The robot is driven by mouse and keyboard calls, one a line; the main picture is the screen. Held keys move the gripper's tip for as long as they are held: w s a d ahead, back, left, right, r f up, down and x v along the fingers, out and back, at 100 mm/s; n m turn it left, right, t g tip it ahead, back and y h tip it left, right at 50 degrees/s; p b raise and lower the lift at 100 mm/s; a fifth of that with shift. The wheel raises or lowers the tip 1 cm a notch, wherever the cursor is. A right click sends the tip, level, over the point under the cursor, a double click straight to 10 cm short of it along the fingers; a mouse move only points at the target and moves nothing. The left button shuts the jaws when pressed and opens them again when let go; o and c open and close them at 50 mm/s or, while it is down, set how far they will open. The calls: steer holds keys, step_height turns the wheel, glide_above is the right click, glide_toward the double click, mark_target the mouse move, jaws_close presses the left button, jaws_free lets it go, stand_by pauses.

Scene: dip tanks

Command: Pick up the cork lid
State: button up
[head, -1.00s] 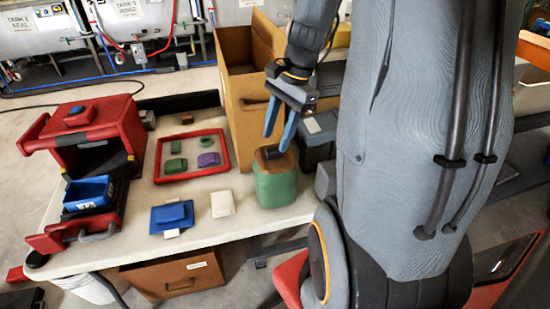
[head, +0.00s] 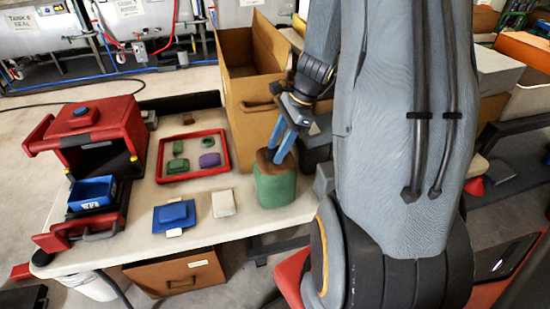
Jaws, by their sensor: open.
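The brown cork lid (head: 265,158) sits on top of a green rounded jar (head: 276,188) near the right end of the white table. My gripper (head: 276,155) points down at the lid with its two blue fingers apart. The fingertips are at the lid in the picture and cover part of it. I cannot tell whether they touch it. No object shows held between the fingers.
A tall open cardboard box (head: 242,110) stands close behind the jar. A red tray (head: 163,178) with small green and purple pieces, a white block (head: 223,204) and a blue block (head: 174,214) lie to the left. A red cabinet (head: 97,145) stands at the far left.

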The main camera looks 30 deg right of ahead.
steer(key=shift+f, duration=0.15)
jaws_close()
